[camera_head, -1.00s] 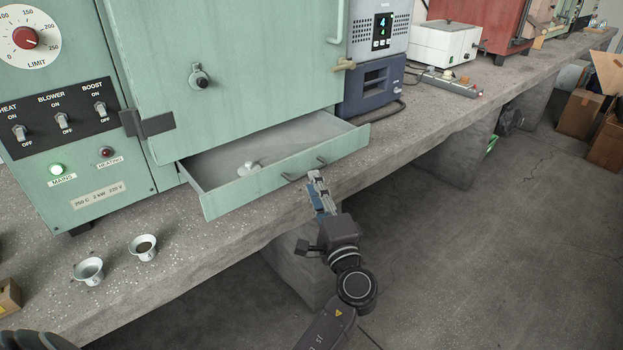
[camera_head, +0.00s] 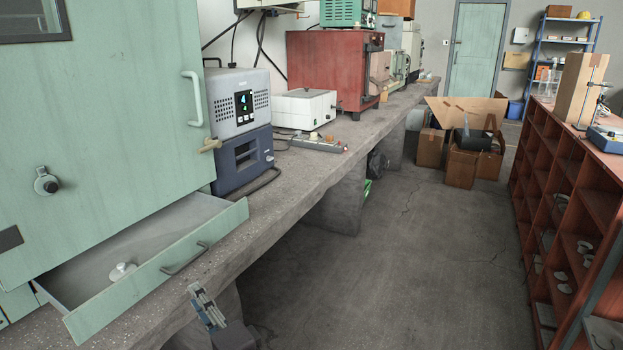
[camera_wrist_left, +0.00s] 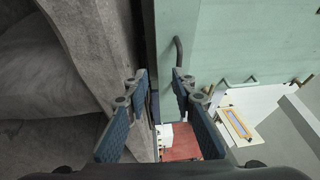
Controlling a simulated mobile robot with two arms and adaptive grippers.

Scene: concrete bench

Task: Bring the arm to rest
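My left gripper (camera_head: 207,307) is at the bottom of the head view, in front of the bench edge and just below the handle (camera_head: 184,258) of the open green drawer (camera_head: 160,274). Its fingers are spread with nothing between them in the left wrist view (camera_wrist_left: 159,78). There the drawer handle (camera_wrist_left: 179,52) shows close beyond the right-hand fingertip, seemingly apart from it. A small white lidded or knobbed piece (camera_head: 122,271) lies in the drawer. My right gripper is not in view.
The green oven cabinet (camera_head: 110,130) and a blue-grey instrument (camera_head: 241,130) stand on the concrete bench (camera_head: 300,190). Cardboard boxes (camera_head: 463,165) lie on the floor farther back. A red-brown shelf unit (camera_head: 560,190) lines the right. The floor between (camera_head: 400,270) is clear.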

